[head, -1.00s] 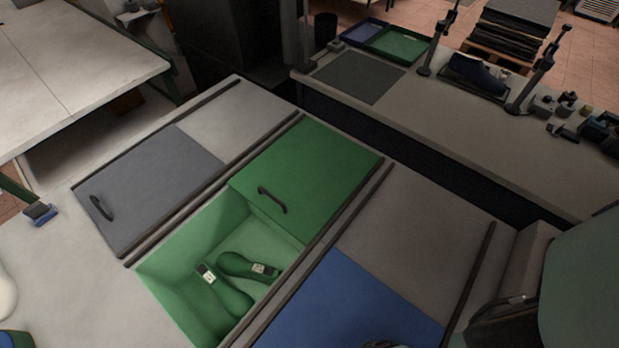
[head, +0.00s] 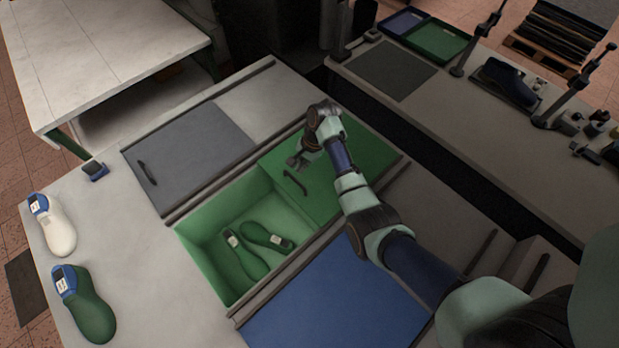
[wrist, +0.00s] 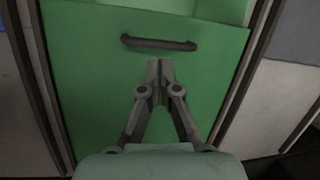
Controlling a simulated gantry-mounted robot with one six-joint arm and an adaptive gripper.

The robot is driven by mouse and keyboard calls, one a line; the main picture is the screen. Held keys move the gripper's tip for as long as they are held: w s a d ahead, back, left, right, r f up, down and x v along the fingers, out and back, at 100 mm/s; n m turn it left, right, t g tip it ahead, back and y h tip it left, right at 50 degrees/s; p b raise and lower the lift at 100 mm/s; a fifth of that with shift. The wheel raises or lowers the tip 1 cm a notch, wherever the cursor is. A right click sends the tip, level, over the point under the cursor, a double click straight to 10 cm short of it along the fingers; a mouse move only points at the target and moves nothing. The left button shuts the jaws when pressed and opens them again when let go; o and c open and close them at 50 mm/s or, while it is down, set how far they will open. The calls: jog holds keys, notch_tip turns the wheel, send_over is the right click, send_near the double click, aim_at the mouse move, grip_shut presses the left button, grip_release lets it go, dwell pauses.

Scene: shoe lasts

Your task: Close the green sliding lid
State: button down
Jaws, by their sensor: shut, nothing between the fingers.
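The green sliding lid (head: 340,178) covers the far part of the green bin (head: 196,232), whose near part is open. The lid's dark handle (head: 294,182) is near its front edge; in the wrist view the handle (wrist: 159,43) lies just beyond my fingertips. My gripper (head: 297,162) is over the lid, on the far side of the handle. In the wrist view my gripper (wrist: 160,66) is shut and empty, and its fingertips point at the handle. I cannot tell whether they touch the lid. Two green shoe lasts (head: 246,254) lie inside the bin.
A grey lid (head: 190,155) is to the left and a blue lid (head: 335,300) to the right, each between dark rails. A white last (head: 58,232) and a green last (head: 92,312) lie on the left counter.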

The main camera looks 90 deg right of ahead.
aim_at(319, 187)
jog(key=s+m+y, duration=0.1)
jog(key=s+m, duration=0.4)
jog(key=s, duration=0.5)
jog(key=shift+y, duration=0.3)
jog(key=x, duration=0.3)
jog(key=b+x, duration=0.1)
jog(key=x, duration=0.3)
jog(key=d+b+x, duration=0.1)
jog(key=x, duration=0.2)
jog(key=shift+w+f, duration=0.1)
jog(key=shift+f, duration=0.4)
jog(key=shift+w+a+r+p, duration=0.15)
jog(key=shift+w+a, duration=0.15)
jog(key=shift+w, duration=0.3)
jog(key=shift+w+a+p, duration=0.1)
jog(key=shift+w+a, duration=0.25)
jog(key=shift+w, duration=0.25)
jog(key=shift+w+a+r+p, duration=0.15)
jog(key=shift+w+a, duration=0.15)
jog(key=shift+w, duration=0.3)
